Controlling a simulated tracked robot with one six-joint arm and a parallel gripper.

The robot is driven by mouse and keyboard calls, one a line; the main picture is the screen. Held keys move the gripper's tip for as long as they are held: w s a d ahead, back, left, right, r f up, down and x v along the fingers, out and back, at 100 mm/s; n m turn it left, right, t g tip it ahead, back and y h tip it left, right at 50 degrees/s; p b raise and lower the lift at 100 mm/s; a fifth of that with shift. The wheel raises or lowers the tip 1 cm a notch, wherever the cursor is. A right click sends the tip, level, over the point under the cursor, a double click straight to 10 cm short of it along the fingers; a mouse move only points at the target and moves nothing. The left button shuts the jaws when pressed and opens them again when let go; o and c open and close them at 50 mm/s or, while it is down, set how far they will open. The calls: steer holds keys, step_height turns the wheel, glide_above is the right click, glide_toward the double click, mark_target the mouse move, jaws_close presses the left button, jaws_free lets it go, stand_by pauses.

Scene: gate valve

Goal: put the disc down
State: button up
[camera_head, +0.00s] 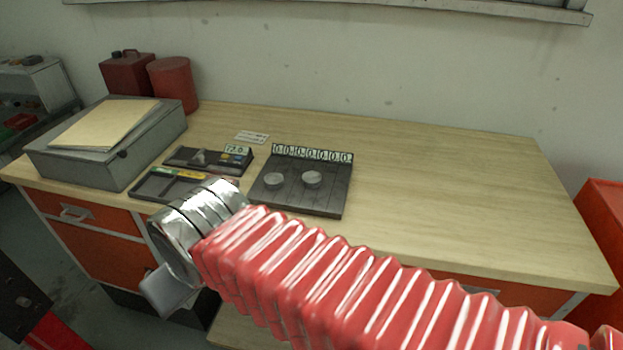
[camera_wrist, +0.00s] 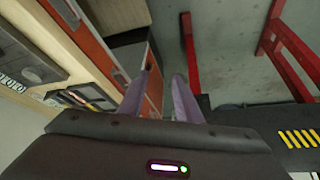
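Two round silvery discs lie on a dark grooved board on the bench in the head view: a left one (camera_head: 274,181) and a right one (camera_head: 312,179). The board (camera_head: 329,206) has a row of number tiles along its back edge. In the wrist view, my gripper (camera_wrist: 163,76) has its two purple-grey fingers apart with nothing between them, pointing past the bench front towards the floor. In the head view, my wrist hides most of the gripper, which is in front of the bench, left of the board. I see no disc in it.
A grey box (camera_head: 91,163) with a folder on top stands at the bench's left. Left of the board are a small panel with a display (camera_head: 210,160) and a dark tool tray (camera_head: 149,190). Red containers (camera_head: 172,84) stand behind. The bench's right half (camera_head: 450,190) is clear.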

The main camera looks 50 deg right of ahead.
steer(key=o, duration=0.3)
steer(key=shift+w+d+r, duration=0.1)
steer(key=shift+d, duration=0.05)
steer(key=shift+o, duration=0.8)
steer(key=shift+w+d+r, duration=0.15)
steer(key=shift+w+d, duration=0.05)
steer(key=shift+d, duration=0.1)
steer(key=o, duration=0.4)
steer(key=w+d+r, duration=0.1)
steer(key=d, duration=0.1)
steer(key=w+d+m, duration=0.1)
steer(key=d, duration=0.2)
steer(key=w+d+r+m+h, duration=0.1)
steer(key=d, duration=0.1)
steer(key=shift+w+d+r+g, duration=0.3)
steer(key=shift+w, duration=0.05)
steer(key=d+m, duration=0.2)
steer(key=d, duration=0.8)
steer(key=s+d+r+m+g+h, duration=0.1)
steer(key=d, duration=0.9)
steer(key=d+r+m, duration=0.1)
steer(key=d+m, duration=0.1)
steer(key=d, duration=0.9)
steer(key=shift+s+r+m+g+h, duration=0.15)
steer(key=shift+r+m+g+h, duration=0.15)
steer(key=shift+h, duration=0.1)
steer(key=shift+f, duration=0.15)
glide_above(315, 183)
step_height(315, 183, down, 8)
steer(key=shift+r, duration=0.1)
